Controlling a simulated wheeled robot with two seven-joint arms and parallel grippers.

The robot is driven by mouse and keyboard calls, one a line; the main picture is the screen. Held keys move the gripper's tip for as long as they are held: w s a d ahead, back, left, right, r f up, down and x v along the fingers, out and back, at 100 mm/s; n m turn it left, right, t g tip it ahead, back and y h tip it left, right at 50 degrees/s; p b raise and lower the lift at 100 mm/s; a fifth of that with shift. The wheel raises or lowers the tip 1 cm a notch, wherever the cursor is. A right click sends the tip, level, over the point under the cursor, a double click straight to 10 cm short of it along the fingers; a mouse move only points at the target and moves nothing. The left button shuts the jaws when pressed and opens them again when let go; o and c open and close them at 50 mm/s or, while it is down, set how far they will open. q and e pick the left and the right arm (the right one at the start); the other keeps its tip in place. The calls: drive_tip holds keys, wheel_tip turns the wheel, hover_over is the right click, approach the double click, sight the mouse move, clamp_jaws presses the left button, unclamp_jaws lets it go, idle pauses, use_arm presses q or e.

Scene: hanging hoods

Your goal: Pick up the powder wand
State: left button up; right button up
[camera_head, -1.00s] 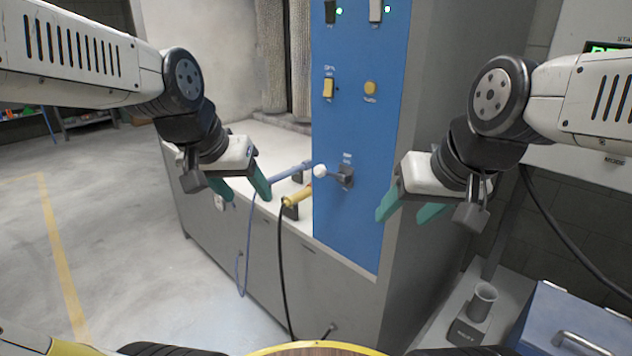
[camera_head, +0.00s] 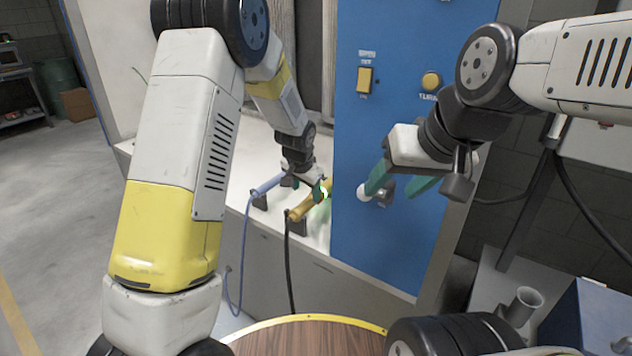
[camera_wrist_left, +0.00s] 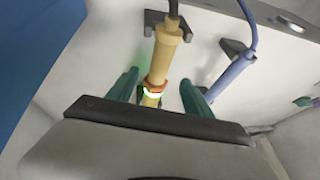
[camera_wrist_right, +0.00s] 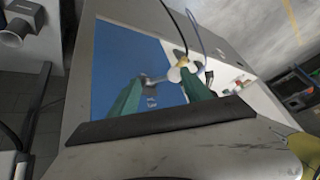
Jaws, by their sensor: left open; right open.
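Two wands lie on cradles on the white shelf: a yellow wand (camera_head: 301,211) with a black hose and a blue wand (camera_head: 268,186) with a blue hose. I cannot tell from markings which is the powder wand. My left gripper (camera_head: 316,190) is open at the far end of the yellow wand. In the left wrist view the yellow wand (camera_wrist_left: 166,50) runs between the green fingers (camera_wrist_left: 160,92), near its glowing ring. The blue wand (camera_wrist_left: 232,76) lies outside the fingers. My right gripper (camera_head: 396,186) is open and empty before the blue panel.
The blue panel (camera_head: 375,140) carries a yellow switch (camera_head: 365,80), a round yellow button (camera_head: 431,80) and a white-knobbed lever (camera_head: 363,192) close to my right fingers. A grey cup (camera_head: 524,300) and a blue box (camera_head: 590,318) stand at lower right.

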sight(308, 199)
use_arm(q)
drive_tip(key=x, duration=0.7)
drive_tip(key=shift+d, duration=0.1)
drive_tip(key=shift+c, duration=0.5)
drive_tip(key=shift+w, duration=0.1)
clamp_jaws()
